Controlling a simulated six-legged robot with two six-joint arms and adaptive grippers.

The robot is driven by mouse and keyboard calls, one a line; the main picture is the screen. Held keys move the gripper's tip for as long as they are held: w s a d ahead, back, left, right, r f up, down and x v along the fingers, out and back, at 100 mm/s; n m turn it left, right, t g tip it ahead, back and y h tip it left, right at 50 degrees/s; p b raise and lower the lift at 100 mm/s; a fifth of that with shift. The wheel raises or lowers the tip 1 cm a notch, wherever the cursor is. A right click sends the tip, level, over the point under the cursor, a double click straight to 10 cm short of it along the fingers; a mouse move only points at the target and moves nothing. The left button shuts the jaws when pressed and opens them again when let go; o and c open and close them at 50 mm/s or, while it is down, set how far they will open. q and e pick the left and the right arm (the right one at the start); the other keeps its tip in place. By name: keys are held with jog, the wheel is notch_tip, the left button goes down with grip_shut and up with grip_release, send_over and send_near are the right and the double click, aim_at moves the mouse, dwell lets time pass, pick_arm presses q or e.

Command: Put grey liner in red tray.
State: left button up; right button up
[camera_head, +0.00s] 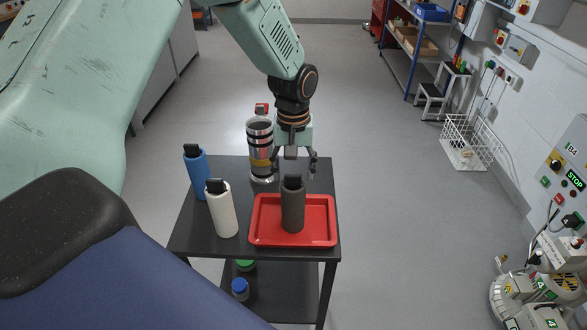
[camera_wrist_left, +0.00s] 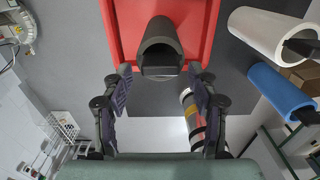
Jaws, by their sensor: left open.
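The grey liner (camera_head: 293,210) is a dark grey tube with a black tab at its top. It stands upright in the red tray (camera_head: 324,235) on the black table. In the left wrist view the liner (camera_wrist_left: 159,35) is over the red tray (camera_wrist_left: 208,18), its end pointing toward my gripper. My left gripper (camera_head: 294,167) is open and empty, just above and behind the liner's top. In the left wrist view its fingers (camera_wrist_left: 161,80) are spread either side of the liner's near end, apart from it. My right gripper is not in view.
A white tube (camera_head: 222,214) and a blue tube (camera_head: 196,174) stand left of the tray on the black table (camera_head: 193,230). A steel cylinder (camera_head: 261,150) with a yellow band stands at the back, close to my gripper. Bottles with green and blue caps are on the lower shelf.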

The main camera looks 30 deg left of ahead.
pick_arm(q)
notch_tip(320, 180, up, 12)
jog(key=s+d+f+m, duration=0.15)
jog(key=s+f, duration=0.25)
jog(key=f, duration=0.4)
jog(key=s+d+f+m, duration=0.1)
jog(key=s+d+f, duration=0.2)
jog(key=s+f, duration=0.3)
jog(key=s+d+f+m, duration=0.1)
jog(key=s+d+f, duration=0.2)
jog(key=f, duration=0.6)
jog(key=s+f+m, duration=0.1)
jog(key=s+f, duration=0.2)
jog(key=s, duration=0.6)
jog(key=s+d+f+m, duration=0.1)
jog(key=s+f, duration=0.2)
jog(key=s, duration=0.7)
jog(key=shift+s, duration=0.15)
jog(key=shift+f+m, duration=0.1)
jog(key=shift+m, duration=0.15)
